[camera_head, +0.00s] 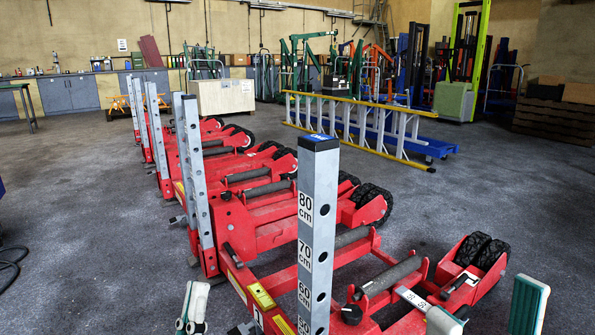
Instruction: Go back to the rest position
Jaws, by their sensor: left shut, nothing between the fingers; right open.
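Several red trolley jacks (290,235) stand in a row running away from me. Each has black wheels and an upright grey post. The nearest post (318,235) has a blue top, holes and centimetre marks. My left gripper (192,308) shows at the bottom edge, left of the nearest post. It is shut and empty. My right gripper (484,312) is at the bottom right, in front of the nearest jack's wheels (483,250). Its two pale-green-padded fingers are wide apart with nothing between them. The lower parts of both grippers are cut off by the picture edge.
A yellow and grey ladder (360,125) and a blue low frame (435,148) lie behind the jacks to the right. A wooden crate (222,97) stands behind the row. A black hose (12,262) lies at the left. The floor at the right is clear.

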